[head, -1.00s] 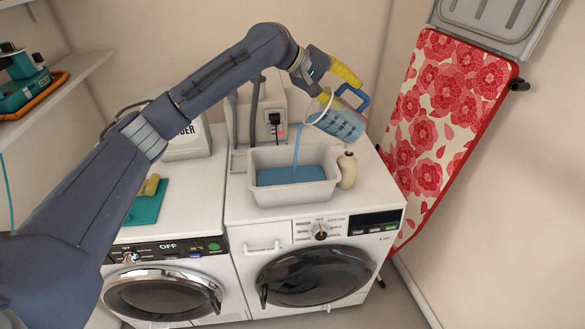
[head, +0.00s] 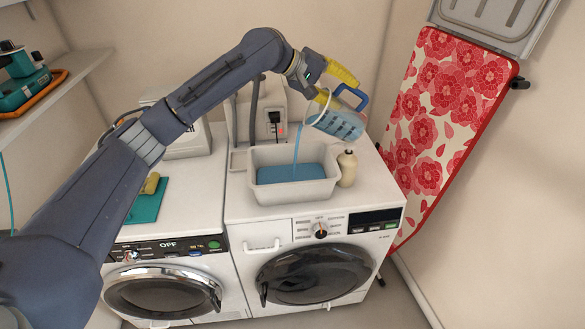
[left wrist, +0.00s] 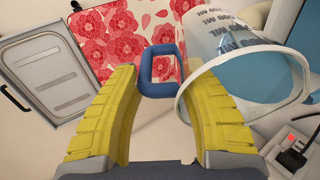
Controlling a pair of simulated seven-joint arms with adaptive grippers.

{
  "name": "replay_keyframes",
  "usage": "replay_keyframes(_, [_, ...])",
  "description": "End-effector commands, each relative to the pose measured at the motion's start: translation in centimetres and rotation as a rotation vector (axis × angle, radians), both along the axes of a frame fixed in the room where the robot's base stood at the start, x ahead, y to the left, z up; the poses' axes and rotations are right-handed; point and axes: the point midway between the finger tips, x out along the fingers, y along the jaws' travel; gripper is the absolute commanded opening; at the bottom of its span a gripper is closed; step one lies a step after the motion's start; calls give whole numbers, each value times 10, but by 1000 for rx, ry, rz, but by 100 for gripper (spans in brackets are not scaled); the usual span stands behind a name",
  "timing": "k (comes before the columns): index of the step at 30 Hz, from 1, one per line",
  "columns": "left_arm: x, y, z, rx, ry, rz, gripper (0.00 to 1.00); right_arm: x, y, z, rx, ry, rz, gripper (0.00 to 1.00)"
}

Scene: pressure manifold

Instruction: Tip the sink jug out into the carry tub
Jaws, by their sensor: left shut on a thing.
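The clear sink jug (head: 343,125) is tilted in the air above the right end of the carry tub, its blue handle (head: 357,95) up and to the right. A thin blue stream (head: 297,152) falls from its lip into the tub, and blue liquid still shows inside the jug. The pale grey carry tub (head: 292,193) stands on the right washer and holds blue liquid (head: 290,173). My left gripper (head: 338,76) is shut on the jug. In the left wrist view, the yellow fingers (left wrist: 160,80) flank the handle (left wrist: 160,58), beside the jug's rim (left wrist: 185,95). My right gripper is out of view.
A cream bottle (head: 347,169) stands close against the tub's right side. A socket box with a black plug (head: 275,118) is behind the tub. A teal cloth (head: 147,204) lies on the left machine. A floral ironing board (head: 440,130) leans at the right.

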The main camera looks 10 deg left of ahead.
Motion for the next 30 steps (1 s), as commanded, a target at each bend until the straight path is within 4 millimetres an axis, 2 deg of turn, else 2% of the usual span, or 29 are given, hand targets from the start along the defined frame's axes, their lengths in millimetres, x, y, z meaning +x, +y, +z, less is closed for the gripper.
replay_keyframes(30, [-2,5,-5,-58,-17,0,0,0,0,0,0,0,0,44])
